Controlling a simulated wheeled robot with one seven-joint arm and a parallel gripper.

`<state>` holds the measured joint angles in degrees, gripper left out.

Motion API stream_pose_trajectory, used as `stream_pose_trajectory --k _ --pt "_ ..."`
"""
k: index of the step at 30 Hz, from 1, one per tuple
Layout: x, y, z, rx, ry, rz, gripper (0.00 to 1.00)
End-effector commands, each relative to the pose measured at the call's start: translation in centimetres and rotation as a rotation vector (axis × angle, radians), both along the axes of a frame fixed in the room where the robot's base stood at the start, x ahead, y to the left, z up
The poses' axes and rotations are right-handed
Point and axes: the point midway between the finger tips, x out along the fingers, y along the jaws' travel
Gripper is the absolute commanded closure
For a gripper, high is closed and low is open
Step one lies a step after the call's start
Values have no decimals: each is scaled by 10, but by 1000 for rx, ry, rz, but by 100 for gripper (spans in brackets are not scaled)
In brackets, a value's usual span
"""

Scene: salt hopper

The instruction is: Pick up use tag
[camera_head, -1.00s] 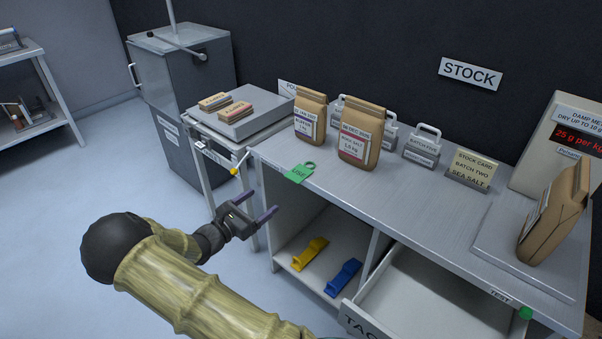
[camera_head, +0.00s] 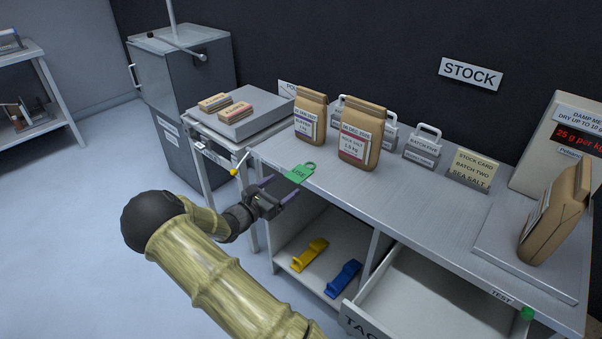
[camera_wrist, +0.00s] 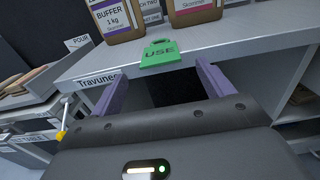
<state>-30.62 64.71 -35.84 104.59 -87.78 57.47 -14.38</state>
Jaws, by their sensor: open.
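The green USE tag (camera_head: 299,173) lies at the front left edge of the stock bench, its ring end toward the bags and its lettered end over the edge. In the wrist view the tag (camera_wrist: 160,55) sits ahead of my gripper, between the lines of the two fingers. My gripper (camera_head: 281,187) is open, with purple fingers (camera_wrist: 160,82) spread on either side just short of the tag. Nothing is between the fingers. In the head view the gripper is in front of the bench edge, close to the tag.
Two brown paper bags, one labelled buffer (camera_head: 310,115) and one rock salt (camera_head: 361,134), stand just behind the tag. A drawer (camera_head: 420,292) is pulled open to the right. A side table (camera_head: 240,120) and a yellow-tipped lever (camera_head: 235,170) are close on the left.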

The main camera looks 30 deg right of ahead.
Motion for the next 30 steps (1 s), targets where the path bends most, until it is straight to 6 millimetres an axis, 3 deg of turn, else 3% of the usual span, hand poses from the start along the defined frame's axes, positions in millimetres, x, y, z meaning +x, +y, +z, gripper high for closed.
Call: stream_pose_trajectory --k 7,24,30 --pt "12 -33 -2 -1 0 -3 20" --pt "13 -34 -2 -1 1 -1 20" --pt "13 -34 -2 -1 1 -1 59"
